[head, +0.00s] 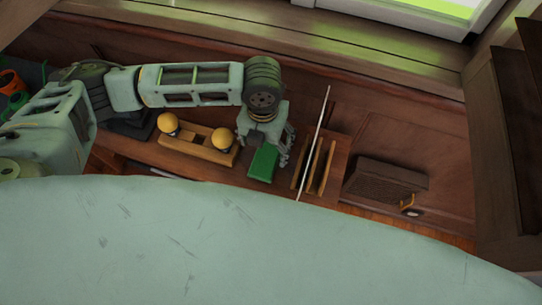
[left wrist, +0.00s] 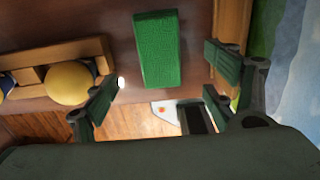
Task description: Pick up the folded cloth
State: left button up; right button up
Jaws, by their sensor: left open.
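The folded cloth (head: 263,162) is a green rectangular block shape lying on the brown wooden surface near its front edge. It also shows in the left wrist view (left wrist: 158,50), upper middle, with a woven texture. My left gripper (head: 268,142) is over the cloth's far end in the head view, and its fingers partly overlap it there. In the left wrist view its fingers are spread wide, one to each side of the cloth, with nothing between them touching it. I cannot tell the exact height gap. My right gripper is not in view.
A wooden holder with two yellow balls (head: 198,140) stands left of the cloth. A wooden rack with upright slats (head: 320,166) stands close on its right. A dark brown box (head: 386,180) lies farther right. Wooden floor (left wrist: 55,124) shows below the surface's edge.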

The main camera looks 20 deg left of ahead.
aim_at(265, 157)
pick_arm(q)
jog(key=shift+w+f, duration=0.1)
jog(key=shift+f, duration=0.45)
notch_tip(265, 157, down, 6)
jog(key=shift+w+f+p, duration=0.1)
jog(key=shift+w+p, duration=0.05)
jog(key=shift+p, duration=0.2)
jog(key=shift+f, duration=0.35)
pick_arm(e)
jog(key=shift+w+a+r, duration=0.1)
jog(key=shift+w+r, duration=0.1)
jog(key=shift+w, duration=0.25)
pick_arm(q)
jog(key=c, duration=1.2)
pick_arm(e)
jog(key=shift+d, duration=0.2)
pick_arm(q)
jog(key=shift+c, duration=0.2)
